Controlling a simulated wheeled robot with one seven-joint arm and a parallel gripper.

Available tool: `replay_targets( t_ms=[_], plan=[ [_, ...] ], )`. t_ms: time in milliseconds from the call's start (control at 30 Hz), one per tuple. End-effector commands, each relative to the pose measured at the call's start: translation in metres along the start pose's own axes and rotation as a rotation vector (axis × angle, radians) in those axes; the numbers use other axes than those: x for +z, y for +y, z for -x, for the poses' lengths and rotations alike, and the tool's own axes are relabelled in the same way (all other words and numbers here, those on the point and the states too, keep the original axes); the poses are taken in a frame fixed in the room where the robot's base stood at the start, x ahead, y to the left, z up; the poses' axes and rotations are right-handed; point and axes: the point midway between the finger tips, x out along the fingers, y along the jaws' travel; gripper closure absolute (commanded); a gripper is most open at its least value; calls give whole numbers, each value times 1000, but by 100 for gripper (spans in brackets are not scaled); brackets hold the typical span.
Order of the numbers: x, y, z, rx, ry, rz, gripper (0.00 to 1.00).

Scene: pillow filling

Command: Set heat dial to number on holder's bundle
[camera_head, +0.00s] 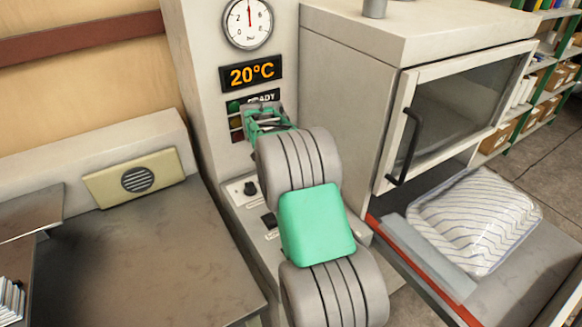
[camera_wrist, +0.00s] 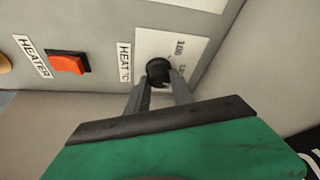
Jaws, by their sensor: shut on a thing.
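The heat dial is a black round knob (camera_wrist: 158,68) on a pale plate beside a "HEAT °C" label in the wrist view. Part of "100" shows beside it; the other marks are too blurred to read. My gripper (camera_wrist: 159,84) has its two grey fingers shut on the knob, one on each side. In the head view my green gripper is at the machine's front, beside the "READY" panel (camera_head: 264,97), and my arm links hide part of the panel. I cannot make out a number on any bundle.
The display (camera_head: 251,72) reads 20°C under a round gauge (camera_head: 248,22). A red heater switch (camera_wrist: 67,64) is left of the dial. A striped, plastic-wrapped bundle (camera_head: 476,218) lies on the right shelf below a windowed cabinet (camera_head: 345,85). The left table (camera_head: 140,250) is mostly clear.

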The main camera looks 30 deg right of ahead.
Motion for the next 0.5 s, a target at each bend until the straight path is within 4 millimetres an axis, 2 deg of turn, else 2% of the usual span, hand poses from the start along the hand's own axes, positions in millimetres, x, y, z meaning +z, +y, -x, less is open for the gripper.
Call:
replay_targets(
  t_ms=[500],
  plan=[
    [-1,-3,2,176,-1,-420,100]
  ],
)
